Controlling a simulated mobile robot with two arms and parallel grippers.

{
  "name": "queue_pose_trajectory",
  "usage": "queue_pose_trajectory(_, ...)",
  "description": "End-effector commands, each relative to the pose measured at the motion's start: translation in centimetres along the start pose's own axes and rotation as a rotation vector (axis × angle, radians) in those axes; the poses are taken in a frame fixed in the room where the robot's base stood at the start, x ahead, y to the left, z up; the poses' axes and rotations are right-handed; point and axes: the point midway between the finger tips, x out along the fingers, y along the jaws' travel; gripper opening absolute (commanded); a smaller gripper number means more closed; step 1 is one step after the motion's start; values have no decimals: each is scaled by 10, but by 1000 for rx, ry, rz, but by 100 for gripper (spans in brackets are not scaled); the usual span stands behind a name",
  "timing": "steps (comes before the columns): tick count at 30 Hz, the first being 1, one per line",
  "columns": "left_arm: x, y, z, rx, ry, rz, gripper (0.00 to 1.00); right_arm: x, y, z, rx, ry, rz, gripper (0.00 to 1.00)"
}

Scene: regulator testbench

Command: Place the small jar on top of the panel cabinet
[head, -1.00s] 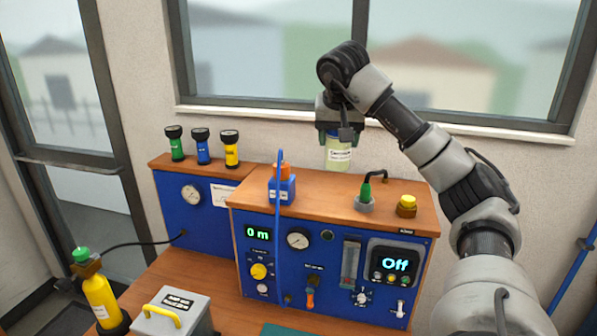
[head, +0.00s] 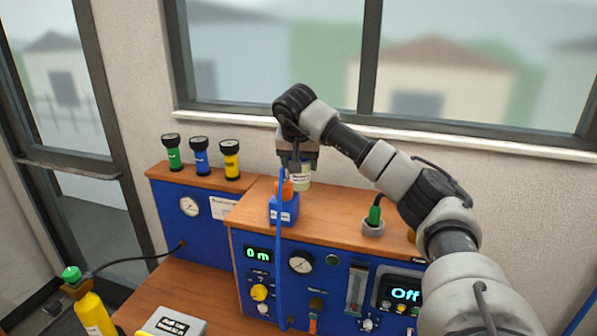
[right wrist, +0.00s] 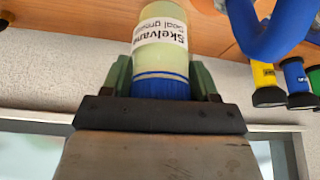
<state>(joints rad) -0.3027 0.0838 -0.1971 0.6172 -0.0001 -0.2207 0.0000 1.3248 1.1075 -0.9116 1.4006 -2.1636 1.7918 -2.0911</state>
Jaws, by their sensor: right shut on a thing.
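The small jar (head: 303,178) is pale yellow-green with a white label, and its blue lid shows in the right wrist view (right wrist: 160,84). My right gripper (head: 298,158) points down and is shut around the lid; its fingers flank it in the right wrist view (right wrist: 160,80). The jar is upright at the rear of the panel cabinet's wooden top (head: 335,213), behind the blue fixture with the orange cap (head: 284,205). That fixture partly hides it. I cannot tell whether its base touches the wood. My left gripper is not in view.
Green (head: 173,153), blue (head: 200,157) and yellow (head: 231,160) flashlights stand on the lower cabinet at left. A green-topped connector (head: 374,219) stands right on the cabinet top. A blue hose (head: 281,260) runs down the front. Wood between fixture and connector is clear.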

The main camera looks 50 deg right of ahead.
Motion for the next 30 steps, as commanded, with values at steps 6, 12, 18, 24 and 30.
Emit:
queue_pose_trajectory(6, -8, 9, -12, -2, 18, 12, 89, 16, -4, 5, -1, 0, 4, 26)
queue_pose_trajectory(12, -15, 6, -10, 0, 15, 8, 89, 38, -4, 15, 1, 0, 1, 26)
queue_pose_trajectory(18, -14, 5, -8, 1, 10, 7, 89, 40, -4, 16, 2, 2, -1, 26)
queue_pose_trajectory(24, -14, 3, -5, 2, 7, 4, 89, 44, -4, 18, 1, 0, 0, 61)
queue_pose_trajectory(30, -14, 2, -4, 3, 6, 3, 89, 43, -4, 18, 1, 0, 1, 85)
